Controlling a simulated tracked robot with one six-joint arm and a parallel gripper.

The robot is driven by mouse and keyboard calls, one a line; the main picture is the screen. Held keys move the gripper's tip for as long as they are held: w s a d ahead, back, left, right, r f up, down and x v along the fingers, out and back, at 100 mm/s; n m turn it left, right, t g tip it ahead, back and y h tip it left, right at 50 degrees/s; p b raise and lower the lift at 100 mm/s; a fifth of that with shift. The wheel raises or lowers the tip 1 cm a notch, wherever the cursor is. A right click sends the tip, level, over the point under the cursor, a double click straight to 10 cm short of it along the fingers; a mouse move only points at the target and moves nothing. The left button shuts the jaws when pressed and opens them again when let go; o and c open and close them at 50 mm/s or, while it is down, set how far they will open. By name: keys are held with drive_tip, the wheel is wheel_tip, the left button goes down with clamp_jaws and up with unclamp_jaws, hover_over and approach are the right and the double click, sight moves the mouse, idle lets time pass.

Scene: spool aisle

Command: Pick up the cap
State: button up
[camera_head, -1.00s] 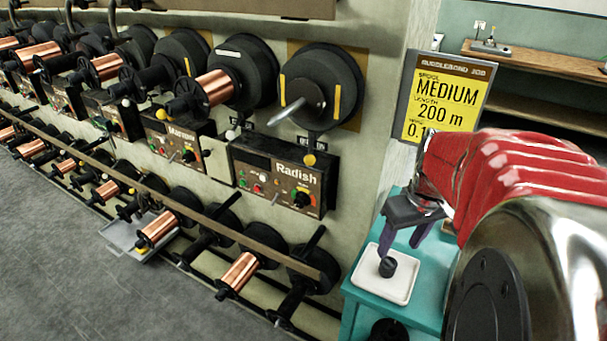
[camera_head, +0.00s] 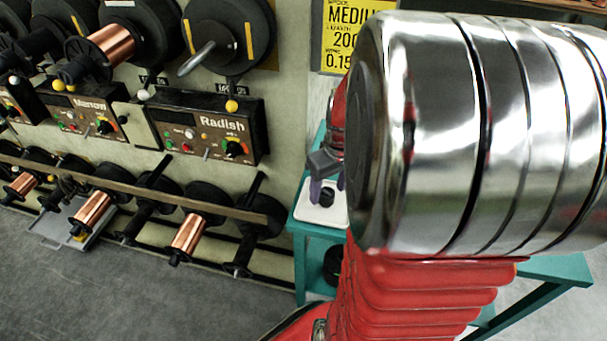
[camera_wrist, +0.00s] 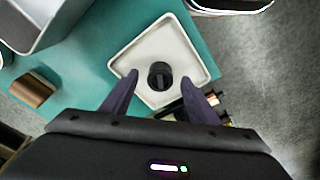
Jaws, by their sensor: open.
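The cap (camera_wrist: 160,75) is a small black cylinder standing in a white square tray (camera_wrist: 147,40) on the teal table (camera_wrist: 95,62). My gripper (camera_wrist: 168,88) is open in the wrist view, its two dark purple fingers on either side of the cap and pointing toward it. I cannot tell how far above the tray the fingertips are. In the head view the cap (camera_head: 327,196) shows small beside my gripper (camera_head: 328,188), over the tray (camera_head: 322,215). My own arm hides much of the table there.
A grey container (camera_wrist: 45,20) and a brown block (camera_wrist: 32,90) are on the table near the tray in the wrist view. A machine wall with a Radish panel (camera_head: 208,128) and copper spools (camera_head: 188,233) stands to the left. Grey floor (camera_head: 130,300) is open in front.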

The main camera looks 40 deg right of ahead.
drive_tip(key=shift+w+f, duration=0.2)
drive_tip(key=shift+f, duration=1.15)
drive_tip(key=shift+c, duration=0.2)
drive_tip(key=c, duration=1.2)
